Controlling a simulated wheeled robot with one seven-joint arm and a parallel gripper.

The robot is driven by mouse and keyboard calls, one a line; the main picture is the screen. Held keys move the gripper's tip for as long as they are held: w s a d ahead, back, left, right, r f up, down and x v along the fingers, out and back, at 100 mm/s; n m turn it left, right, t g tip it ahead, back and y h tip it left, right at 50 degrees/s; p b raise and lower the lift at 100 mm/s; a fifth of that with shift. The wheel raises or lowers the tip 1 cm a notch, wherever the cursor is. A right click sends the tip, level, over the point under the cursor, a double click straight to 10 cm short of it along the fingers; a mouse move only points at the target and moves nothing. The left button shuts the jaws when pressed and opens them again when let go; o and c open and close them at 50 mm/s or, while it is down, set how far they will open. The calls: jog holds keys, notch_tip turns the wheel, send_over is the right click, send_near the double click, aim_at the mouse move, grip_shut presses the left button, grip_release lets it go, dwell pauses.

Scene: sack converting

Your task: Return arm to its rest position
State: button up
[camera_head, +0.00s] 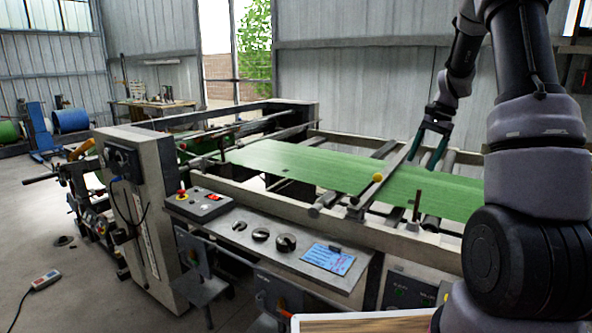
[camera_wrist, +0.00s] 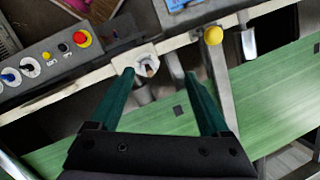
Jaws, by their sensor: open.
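My gripper (camera_head: 430,148) is above the green sheet of a sack-converting machine, at the right in the head view. Its two dark green fingers stand apart with nothing between them, and they also show in the wrist view (camera_wrist: 163,80). My arm comes in from the right edge and bends down to the gripper. The green sheet (camera_head: 300,166) lies across the machine's rollers, and it passes beneath the gripper in the wrist view (camera_wrist: 262,105). I cannot tell the exact height of the fingertips over it.
A pendant (camera_head: 45,280) lies on the floor, which is open at left.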

jog(key=s+a+r+n+t, duration=0.2)
jog(key=s+a+r, duration=0.25)
jog(key=r, duration=0.25)
jog(key=s+a+r+n+t, duration=0.1)
jog(key=s+a+r+n, duration=0.1)
jog(key=s+a+r, duration=0.35)
jog(key=s+a+r+n+t, duration=0.2)
jog(key=s, duration=0.6)
jog(key=s+a+r+n+t+h, duration=0.1)
jog(key=s+a+r+t, duration=0.1)
jog(key=s, duration=0.7)
jog(key=shift+a+r+n+t, duration=0.3)
jog(key=shift+a+r+n, duration=0.15)
jog(key=shift+r, duration=0.3)
jog(key=shift+c, duration=0.2)
